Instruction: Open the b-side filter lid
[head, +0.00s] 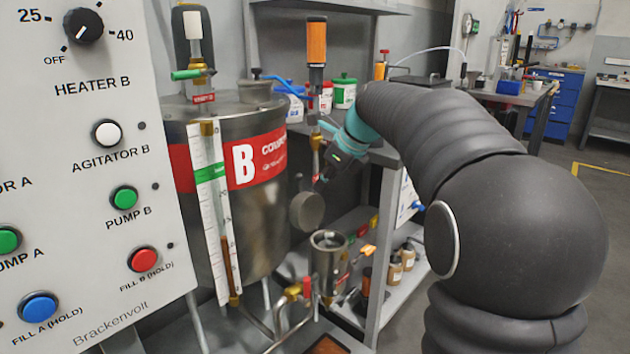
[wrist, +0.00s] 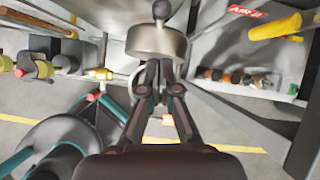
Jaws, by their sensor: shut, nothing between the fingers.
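The b-side filter is a small metal cup (head: 328,268) below the B tank, and its mouth looks uncovered in the head view. Its round grey lid (head: 307,211) stands tilted up, almost on edge, above and left of the cup. In the wrist view the lid (wrist: 156,40) is a metal disc with a dark knob at the top. My gripper (head: 319,184) is shut and empty just above and behind the lid. In the wrist view its closed fingertips (wrist: 159,64) are at the lid's lower edge; I cannot tell whether they touch it.
The B tank (head: 262,225) stands left of the lid, behind the control panel (head: 75,180). Pipes and a red-handled valve (head: 293,291) sit beside the cup. A shelf with small bottles (head: 407,257) is to the right. An orange-handled fitting (head: 316,45) rises behind my gripper.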

